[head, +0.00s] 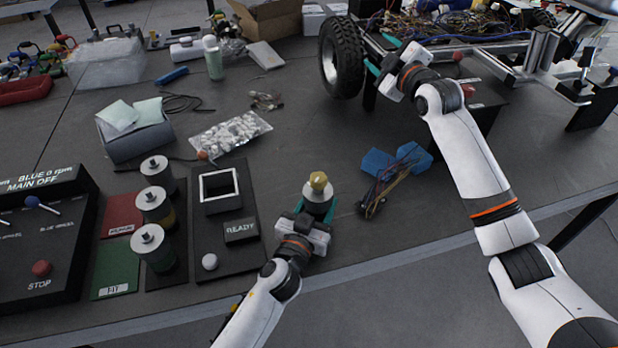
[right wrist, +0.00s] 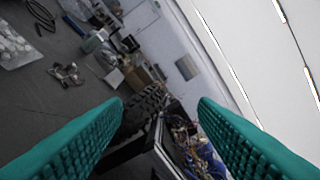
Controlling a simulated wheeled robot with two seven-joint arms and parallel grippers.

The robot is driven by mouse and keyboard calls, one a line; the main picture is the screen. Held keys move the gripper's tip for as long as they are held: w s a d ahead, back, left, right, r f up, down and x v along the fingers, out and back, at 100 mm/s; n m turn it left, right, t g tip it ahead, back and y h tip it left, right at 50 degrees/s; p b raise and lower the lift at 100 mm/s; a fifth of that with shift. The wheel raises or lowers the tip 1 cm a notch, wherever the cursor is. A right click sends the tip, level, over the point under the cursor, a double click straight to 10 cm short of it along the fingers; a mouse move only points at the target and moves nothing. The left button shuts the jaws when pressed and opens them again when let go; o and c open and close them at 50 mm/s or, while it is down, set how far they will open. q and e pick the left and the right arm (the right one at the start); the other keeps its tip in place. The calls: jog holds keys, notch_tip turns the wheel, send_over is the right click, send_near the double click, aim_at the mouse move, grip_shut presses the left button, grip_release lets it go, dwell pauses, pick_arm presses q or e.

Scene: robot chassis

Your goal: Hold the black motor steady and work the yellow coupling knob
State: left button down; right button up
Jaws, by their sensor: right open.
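The black motor (head: 317,204) stands upright near the table's front edge, with a silver top face. The yellow coupling knob (head: 318,180) sits on top of it. My left gripper (head: 316,208) has its teal fingers on either side of the motor's body, close against it; the gripper hides part of the motor's lower front. My right gripper (head: 378,54) is open and empty, high at the back right beside the black wheel, well away from the motor. Its two teal fingers also show spread apart in the right wrist view (right wrist: 160,104), with nothing between them.
Left of the motor are a black fixture with a READY plate (head: 241,231), several silver-topped cylinders (head: 154,205) and a control box (head: 45,240). Blue blocks with wires (head: 397,162) lie to the right. The wheel (head: 341,58) and wired chassis stand behind.

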notch_tip(320, 180, down, 10)
jog(key=s+m+g, duration=0.1)
jog(key=s+g, duration=0.1)
jog(key=g, duration=0.3)
jog(key=n+g+y, duration=0.4)
jog(key=g+y, duration=0.7)
jog(key=g, duration=0.2)
send_near(309, 190)
notch_tip(309, 190, up, 3)
jog(key=d, duration=0.2)
jog(key=a, duration=1.2)
jog(key=shift+s+r, duration=0.1)
jog(key=shift+s, duration=0.3)
jog(key=c, duration=1)
